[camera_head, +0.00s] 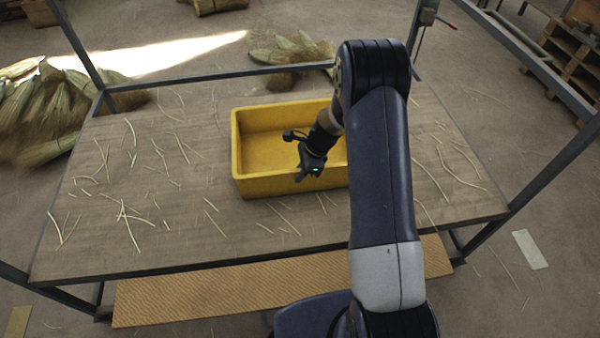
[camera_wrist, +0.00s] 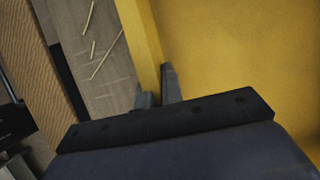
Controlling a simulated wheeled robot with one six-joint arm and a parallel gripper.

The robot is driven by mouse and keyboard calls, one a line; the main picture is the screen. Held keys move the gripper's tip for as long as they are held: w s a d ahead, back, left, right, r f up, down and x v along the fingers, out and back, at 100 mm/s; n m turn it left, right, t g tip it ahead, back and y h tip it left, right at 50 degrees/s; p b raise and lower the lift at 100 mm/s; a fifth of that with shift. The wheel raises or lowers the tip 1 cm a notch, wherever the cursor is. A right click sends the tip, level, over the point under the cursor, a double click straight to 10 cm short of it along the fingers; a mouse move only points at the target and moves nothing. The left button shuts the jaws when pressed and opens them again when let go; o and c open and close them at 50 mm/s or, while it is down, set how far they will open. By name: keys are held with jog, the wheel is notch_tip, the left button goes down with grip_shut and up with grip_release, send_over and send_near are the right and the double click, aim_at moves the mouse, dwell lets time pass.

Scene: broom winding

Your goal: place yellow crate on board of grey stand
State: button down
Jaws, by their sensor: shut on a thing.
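The yellow crate (camera_head: 241,168) is an open, empty box sitting upright on the board (camera_head: 95,215) of the grey stand, near its middle. My arm hides the crate's right part in the head view. My gripper (camera_head: 308,172) is at the crate's near wall. In the wrist view the crate's wall (camera_wrist: 141,40) runs between the two fingers of my gripper (camera_wrist: 158,88), one on each side. The gripper is shut on this wall. From these views I cannot tell whether the crate's underside touches the board.
Straw pieces (camera_head: 125,215) lie scattered over the board. The stand has grey metal posts (camera_head: 75,40) at its corners. A ribbed lower plank (camera_head: 200,295) runs along the front. Straw bundles (camera_head: 40,115) lie on the floor at left, and wooden pallets (camera_head: 575,60) stand at far right.

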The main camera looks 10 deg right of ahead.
jog(key=shift+w, duration=0.1)
jog(key=shift+f, duration=0.1)
jog(key=c, duration=1.6)
grip_release()
jog(key=shift+o, duration=0.2)
jog(key=v, duration=1.2)
